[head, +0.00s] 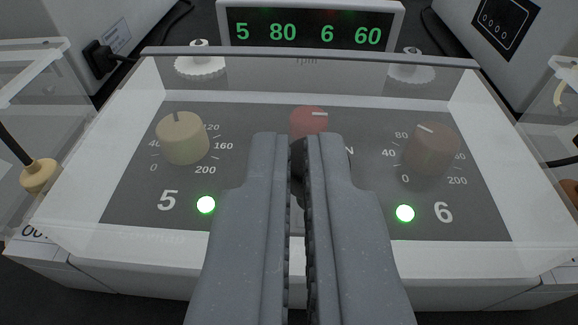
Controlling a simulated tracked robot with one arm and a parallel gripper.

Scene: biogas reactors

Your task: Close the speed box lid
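The speed box (90,205) fills the middle of the head view, with a dark dial panel. Its clear lid (300,78) stretches over the panel as a hazy sheet with a grey bar along its far edge. I cannot tell whether the lid lies fully down. Beneath it show a cream knob (182,140), a red knob (309,119) and a brown knob (431,150). My gripper (297,142) points away from me over the panel's middle, its fingers almost together with only a narrow gap. Nothing shows held. It hides part of the red knob and the lid's near middle.
A display (309,30) with green digits 5 80 6 60 stands behind the box. Two white ridged caps (200,66) (411,72) sit at the far side. Clear-walled vessels flank both sides, and a black plug (98,56) with a cable is at the left.

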